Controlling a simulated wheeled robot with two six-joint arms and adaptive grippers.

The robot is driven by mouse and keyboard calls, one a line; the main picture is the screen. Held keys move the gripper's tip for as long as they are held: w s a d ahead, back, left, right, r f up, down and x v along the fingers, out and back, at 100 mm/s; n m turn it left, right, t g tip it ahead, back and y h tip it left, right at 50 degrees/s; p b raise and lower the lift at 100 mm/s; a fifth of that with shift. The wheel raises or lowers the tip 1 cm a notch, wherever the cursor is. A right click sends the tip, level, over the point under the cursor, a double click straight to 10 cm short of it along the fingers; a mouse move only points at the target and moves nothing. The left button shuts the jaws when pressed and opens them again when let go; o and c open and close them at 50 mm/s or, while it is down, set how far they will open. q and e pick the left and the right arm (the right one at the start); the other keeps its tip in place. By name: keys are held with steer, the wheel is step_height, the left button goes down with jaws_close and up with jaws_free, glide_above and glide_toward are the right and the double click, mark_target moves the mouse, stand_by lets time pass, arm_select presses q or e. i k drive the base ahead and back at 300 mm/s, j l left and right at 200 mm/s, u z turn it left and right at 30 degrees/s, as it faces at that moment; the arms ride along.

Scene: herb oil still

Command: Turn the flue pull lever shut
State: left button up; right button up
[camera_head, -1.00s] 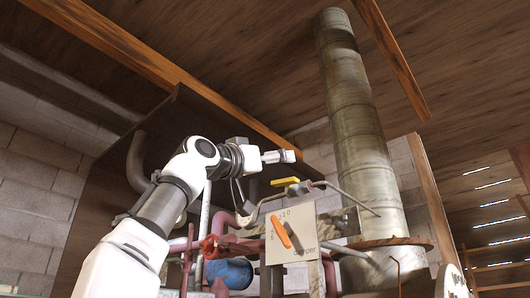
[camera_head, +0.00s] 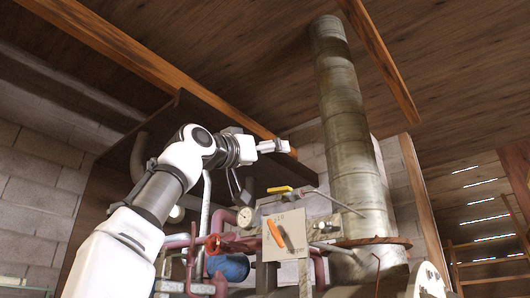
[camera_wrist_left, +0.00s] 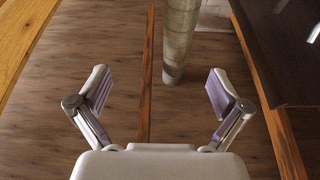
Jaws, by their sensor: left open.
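An orange lever (camera_head: 275,233) sits on a cream plate (camera_head: 296,244) with number marks and lettering that seems to read "damper". The lever is tilted, its upper end to the left. The flue (camera_head: 350,140) is a tall grey metal pipe behind it, rising to the ceiling; it also shows in the wrist view (camera_wrist_left: 178,40). My left gripper (camera_head: 276,146) is above the plate, clear of the lever. In the wrist view my left gripper (camera_wrist_left: 158,90) is open and empty, with both fingers spread. The lever is not in the wrist view. My right gripper is not in view.
A yellow handle (camera_head: 280,189) and a pressure gauge (camera_head: 245,217) are close above the plate. A red valve wheel (camera_head: 212,244), pink pipes and a blue vessel (camera_head: 230,267) are left of it. A wooden beam (camera_head: 150,75) runs overhead.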

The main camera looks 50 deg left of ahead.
mark_target(283, 190)
steer(key=i+j, duration=0.35)
steer(key=j, duration=0.15)
steer(key=i+j, duration=0.35)
steer(key=j, duration=0.1)
